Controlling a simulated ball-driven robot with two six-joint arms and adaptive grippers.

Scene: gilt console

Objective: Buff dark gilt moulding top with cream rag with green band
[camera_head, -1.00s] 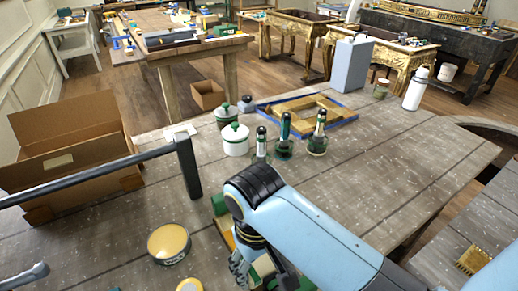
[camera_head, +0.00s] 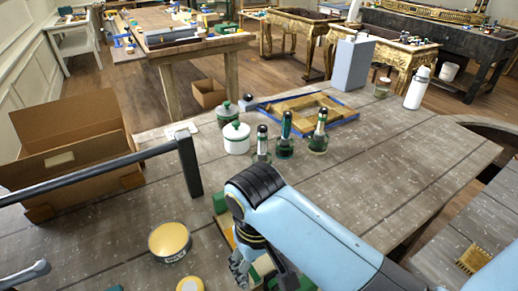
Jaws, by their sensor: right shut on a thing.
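My right gripper (camera_head: 243,268) is at the bottom middle of the head view, largely hidden behind my own blue forearm and dark wrist. It is shut on the cream rag (camera_head: 264,265), of which only a small pale patch shows beside the fingers. The rag's green band cannot be told apart from the green pieces nearby. A gilt strip (camera_head: 226,232) shows just left of the wrist, low on the table, with a green block at its far end. The arm hides most of it, so I cannot tell whether the rag touches its top. My left gripper is not in view.
An open wax tin (camera_head: 169,242) stands left of the gripper. A white jar with green lid (camera_head: 236,138) and several dark-topped bottles (camera_head: 285,136) stand beyond the arm. A cardboard box (camera_head: 75,150) and dark bar (camera_head: 100,176) are left.

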